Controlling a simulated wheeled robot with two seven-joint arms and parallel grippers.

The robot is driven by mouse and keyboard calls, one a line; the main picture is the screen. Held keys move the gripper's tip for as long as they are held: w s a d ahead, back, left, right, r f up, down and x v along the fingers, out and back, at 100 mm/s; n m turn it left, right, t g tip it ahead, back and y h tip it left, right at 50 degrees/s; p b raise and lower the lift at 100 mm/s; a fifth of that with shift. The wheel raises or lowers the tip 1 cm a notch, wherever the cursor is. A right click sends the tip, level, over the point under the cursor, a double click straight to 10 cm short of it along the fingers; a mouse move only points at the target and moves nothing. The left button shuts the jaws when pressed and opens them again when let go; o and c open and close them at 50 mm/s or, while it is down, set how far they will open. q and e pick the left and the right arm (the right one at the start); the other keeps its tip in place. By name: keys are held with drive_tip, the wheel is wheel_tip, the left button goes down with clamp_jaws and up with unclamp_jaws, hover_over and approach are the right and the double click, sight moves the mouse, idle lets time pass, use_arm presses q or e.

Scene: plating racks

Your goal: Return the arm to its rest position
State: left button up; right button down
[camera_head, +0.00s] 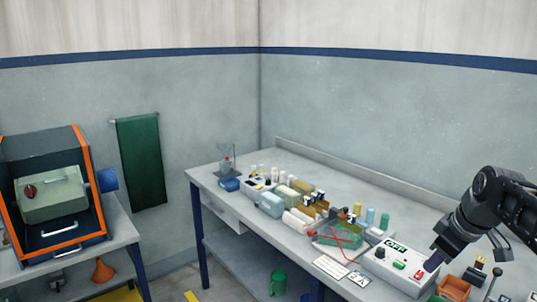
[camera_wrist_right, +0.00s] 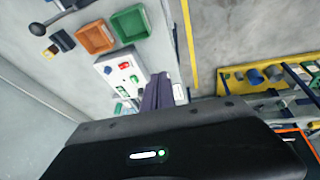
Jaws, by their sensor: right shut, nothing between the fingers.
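My right arm comes in from the right edge in the head view, bent over the bench. My right gripper (camera_head: 433,262) points down and to the left, with its dark purple fingertips shut and empty. In the head view the fingertips overlap the right end of a white control box (camera_head: 378,268) with a green display and red and green buttons. I cannot tell whether they touch it. In the right wrist view the shut fingers (camera_wrist_right: 160,92) show beside the same box (camera_wrist_right: 121,70). My left gripper is not in view.
The grey workbench (camera_head: 340,190) runs along the back wall, crowded with bottles, boxes and a tray with red wires (camera_head: 338,238). An orange bin (camera_head: 455,287) sits just right of the control box; a green bin (camera_wrist_right: 130,22) shows in the wrist view. An orange-edged cabinet (camera_head: 85,165) stands left.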

drive_tip(key=w+a+f+m+t, duration=0.1)
drive_tip(key=w+a+f+m, duration=0.1)
drive_tip(key=w+f+m, duration=0.3)
drive_tip(key=w+a+f+t, duration=0.2)
drive_tip(key=w+a+f, duration=0.1)
drive_tip(key=f, duration=0.5)
drive_tip(key=s+a+f+m+g+y, duration=0.1)
drive_tip(key=s+a+f, duration=0.1)
drive_tip(key=a+f, duration=0.45)
drive_tip(key=s+a+f+m+y, duration=0.15)
drive_tip(key=a+f, duration=0.25)
drive_tip(key=f, duration=0.5)
drive_tip(key=s+a+f+g, duration=0.2)
drive_tip(key=s+a+f, duration=0.3)
drive_tip(key=s, duration=0.4)
drive_tip(key=s+a+f+g, duration=0.2)
drive_tip(key=s+a+f, duration=0.4)
drive_tip(key=s, duration=0.4)
drive_tip(key=s+a+f+g+y, duration=0.1)
drive_tip(key=s+a+f, duration=0.5)
drive_tip(key=s+f, duration=0.2)
drive_tip(key=shift+s+a+g, duration=0.25)
drive_tip(key=shift+s+g, duration=0.15)
drive_tip(key=shift+s, duration=0.55)
drive_tip(key=shift+m, duration=0.25)
